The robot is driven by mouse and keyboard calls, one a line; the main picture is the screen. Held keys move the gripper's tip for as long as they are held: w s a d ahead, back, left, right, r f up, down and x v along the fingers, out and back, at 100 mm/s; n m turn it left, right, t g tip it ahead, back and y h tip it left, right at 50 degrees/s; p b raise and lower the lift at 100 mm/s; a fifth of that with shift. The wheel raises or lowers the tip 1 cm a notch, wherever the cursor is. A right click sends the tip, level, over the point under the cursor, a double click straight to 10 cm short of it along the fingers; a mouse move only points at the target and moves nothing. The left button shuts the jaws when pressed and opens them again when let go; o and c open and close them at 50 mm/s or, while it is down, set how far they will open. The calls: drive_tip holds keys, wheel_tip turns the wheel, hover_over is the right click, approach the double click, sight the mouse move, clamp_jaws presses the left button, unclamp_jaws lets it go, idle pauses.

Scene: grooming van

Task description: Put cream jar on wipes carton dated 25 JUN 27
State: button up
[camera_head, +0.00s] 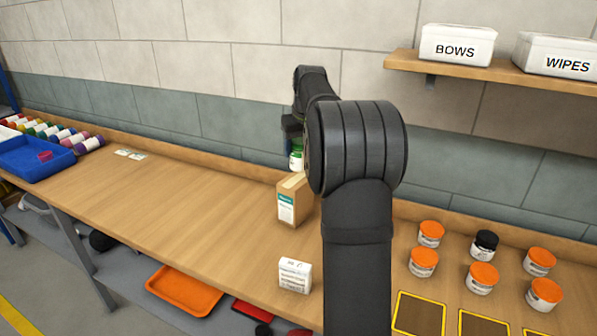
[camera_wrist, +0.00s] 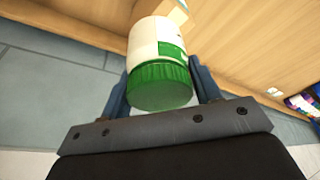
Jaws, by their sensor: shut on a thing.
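A white jar with a green lid (camera_head: 296,160) is held in my gripper (camera_wrist: 160,82). In the wrist view the jar (camera_wrist: 160,80) sits between the two blue-grey fingers, lid towards the camera. In the head view my arm partly hides the jar and the gripper. The jar shows just above and behind a tan carton (camera_head: 287,212) with a white and teal label; I cannot tell whether they touch. A small white carton (camera_head: 295,275) with dark print stands nearer the front edge. No date is readable on either carton.
Several jars with orange lids (camera_head: 423,262) and one black-lidded jar (camera_head: 484,245) stand at the right behind yellow-edged squares (camera_head: 419,313). A shelf above holds BOWS (camera_head: 457,45) and WIPES (camera_head: 557,56) bins. A blue tray (camera_head: 35,158) is far left. The bench's middle left is clear.

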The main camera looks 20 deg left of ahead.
sight(300, 166)
drive_tip(key=shift+f, duration=3.15)
drive_tip(key=shift+f, duration=0.1)
drive_tip(key=o, duration=1.1)
drive_tip(key=shift+f, duration=0.1)
drive_tip(key=v, duration=1.2)
drive_tip(key=shift+r, duration=0.2)
drive_tip(key=shift+f, duration=0.1)
drive_tip(key=x, duration=1.2)
drive_tip(key=shift+a, duration=0.1)
drive_tip(key=shift+r, duration=1.95)
